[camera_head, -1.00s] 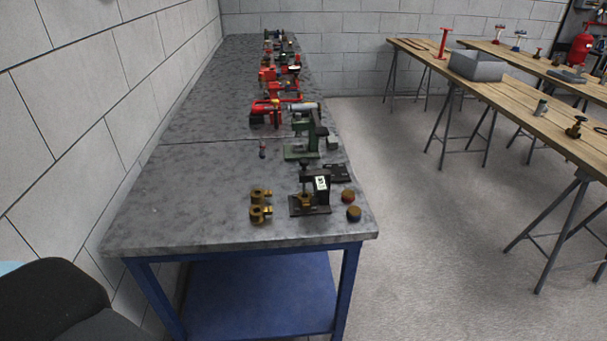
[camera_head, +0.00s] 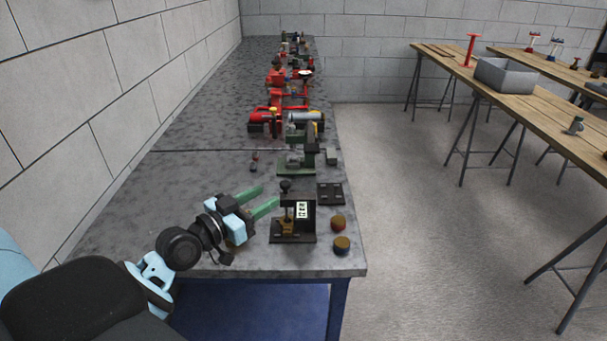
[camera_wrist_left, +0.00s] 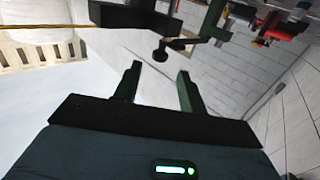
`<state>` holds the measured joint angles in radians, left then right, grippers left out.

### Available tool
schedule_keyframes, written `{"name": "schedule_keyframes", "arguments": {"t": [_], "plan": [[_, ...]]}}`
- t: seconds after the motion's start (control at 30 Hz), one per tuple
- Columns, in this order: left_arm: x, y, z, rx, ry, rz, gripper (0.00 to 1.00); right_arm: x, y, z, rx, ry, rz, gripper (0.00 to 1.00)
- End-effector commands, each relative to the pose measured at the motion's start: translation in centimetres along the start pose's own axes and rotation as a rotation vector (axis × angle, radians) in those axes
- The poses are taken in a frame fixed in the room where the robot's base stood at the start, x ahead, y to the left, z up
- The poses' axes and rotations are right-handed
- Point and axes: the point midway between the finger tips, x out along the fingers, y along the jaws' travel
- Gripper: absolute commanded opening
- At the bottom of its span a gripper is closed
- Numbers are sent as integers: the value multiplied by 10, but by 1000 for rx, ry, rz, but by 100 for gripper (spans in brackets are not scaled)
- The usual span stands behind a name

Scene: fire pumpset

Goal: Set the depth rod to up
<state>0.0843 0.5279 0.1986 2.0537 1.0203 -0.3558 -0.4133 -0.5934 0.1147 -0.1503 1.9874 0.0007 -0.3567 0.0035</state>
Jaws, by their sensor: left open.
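A small black fixture (camera_head: 308,224) with a white display panel stands upright near the front right of the grey bench. A vertical rod with a round black knob (camera_head: 285,186) rises at its left side. I take this for the depth rod, though its setting is too small to read. A brass part sits low in the fixture. My left gripper (camera_head: 270,196) is open and empty, its green fingers pointing at the fixture from the left, near the knob. In the left wrist view the fingers (camera_wrist_left: 158,70) are apart, with a dark knob (camera_wrist_left: 160,53) beyond them. My right gripper is out of view.
A green device (camera_head: 296,160) and red tools (camera_head: 270,120) stand behind the fixture. A flat black plate (camera_head: 330,193) and two round pucks (camera_head: 341,244) lie to its right. The bench's left part (camera_head: 140,215) is clear. Wooden tables stand across the aisle.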

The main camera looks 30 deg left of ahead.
Motion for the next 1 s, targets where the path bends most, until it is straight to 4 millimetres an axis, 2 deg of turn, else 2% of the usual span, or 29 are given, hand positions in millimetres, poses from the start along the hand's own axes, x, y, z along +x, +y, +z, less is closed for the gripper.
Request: {"name": "schedule_keyframes", "arguments": {"t": [0.23, 0.37, 0.8, 1.0], "plan": [[1, 0, -1, 0, 2, 0, 41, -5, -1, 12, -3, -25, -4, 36], [8, -1, -2, -1, 5, -2, 41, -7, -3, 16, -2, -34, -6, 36], [65, -1, -3, -1, 5, -2, 41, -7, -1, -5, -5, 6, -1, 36], [77, 0, -1, 0, 2, -1, 41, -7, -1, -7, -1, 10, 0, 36]]}}
